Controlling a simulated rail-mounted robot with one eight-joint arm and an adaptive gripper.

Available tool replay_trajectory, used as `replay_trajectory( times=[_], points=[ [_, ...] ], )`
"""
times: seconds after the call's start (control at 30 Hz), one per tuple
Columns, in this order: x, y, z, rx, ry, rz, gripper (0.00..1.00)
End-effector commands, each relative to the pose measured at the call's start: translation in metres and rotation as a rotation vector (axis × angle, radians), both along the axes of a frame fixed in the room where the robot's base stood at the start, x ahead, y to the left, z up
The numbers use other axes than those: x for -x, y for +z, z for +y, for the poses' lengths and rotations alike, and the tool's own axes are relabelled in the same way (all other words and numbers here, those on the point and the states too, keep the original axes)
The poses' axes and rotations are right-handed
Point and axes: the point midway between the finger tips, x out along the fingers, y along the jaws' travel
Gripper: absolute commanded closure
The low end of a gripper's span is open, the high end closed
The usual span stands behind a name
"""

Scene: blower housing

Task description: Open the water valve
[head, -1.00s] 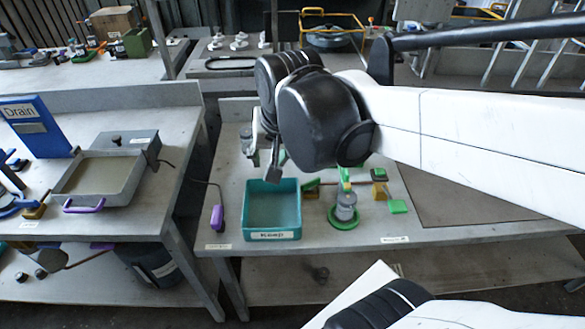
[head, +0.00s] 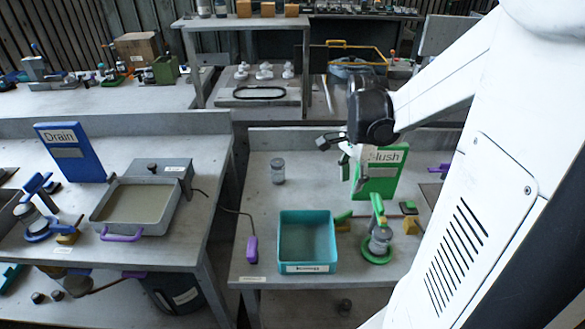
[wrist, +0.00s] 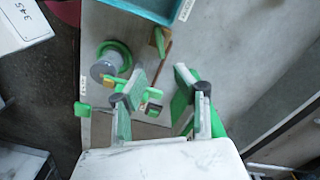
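No part in view is legibly marked as the water valve. In the head view, a green lever (head: 343,216) on a yellow-brown base stands just right of the teal bin. Another yellow-brown block (head: 411,225) with a green part stands farther right. Between them is a grey cylinder (head: 380,241) on a green ring with a green arm above it; the cylinder also shows in the wrist view (wrist: 108,66). My gripper (head: 351,168) hangs above the bench in front of the green Flush sign (head: 380,172). In the wrist view its fingers (wrist: 160,96) are apart, and I see no object gripped.
The teal bin (head: 306,216) stands at the bench front, with a purple-handled cord (head: 252,248) left of it. A clear jar (head: 278,171) stands behind. The left bench holds a grey basin (head: 135,204) and a blue Drain sign (head: 70,152).

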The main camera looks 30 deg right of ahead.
Motion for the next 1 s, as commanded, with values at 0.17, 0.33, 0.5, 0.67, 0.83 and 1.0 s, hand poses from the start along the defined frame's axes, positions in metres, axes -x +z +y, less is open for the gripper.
replay_trajectory(
  times=[0.17, 0.33, 0.5, 0.67, 0.83, 1.0],
  points=[
    [0.0, -0.025, 0.0, 0.001, 0.002, -0.001, 0.71],
    [0.0, -0.055, 0.0, 0.001, 0.003, -0.001, 0.71],
    [-0.001, -0.084, 0.0, 0.001, 0.003, -0.001, 0.71],
    [-0.001, -0.107, 0.0, 0.001, 0.004, -0.001, 0.71],
    [-0.001, -0.124, 0.0, 0.001, 0.004, -0.001, 0.71],
    [0.0, -0.131, 0.001, 0.001, 0.004, -0.001, 0.71]
  ],
)
